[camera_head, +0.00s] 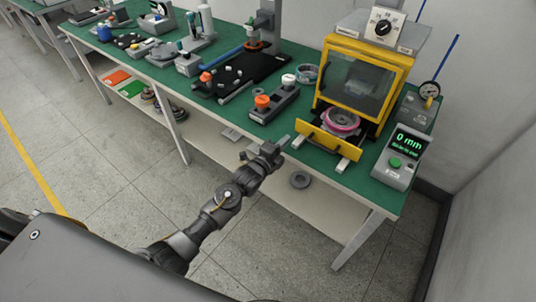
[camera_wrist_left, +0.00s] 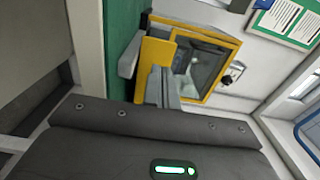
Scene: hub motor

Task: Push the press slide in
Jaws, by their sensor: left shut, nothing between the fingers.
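The press slide (camera_head: 331,142) is a low yellow front plate that stands out of the yellow-framed press (camera_head: 365,75) at the table's front edge. A round part with a pink ring (camera_head: 341,120) sits behind the plate. My left gripper (camera_head: 281,144) is shut and empty, in front and to the left of the slide, apparently a little apart from it. In the left wrist view the grey fingers (camera_wrist_left: 164,88) point at the yellow slide plate (camera_wrist_left: 153,62); whether they touch it I cannot tell. My right gripper is in neither view.
A grey readout box (camera_head: 401,157) right of the press shows "0 mm" and has a green button. A grey block with orange and white knobs (camera_head: 274,103) is left of the press. Floor before the table is clear.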

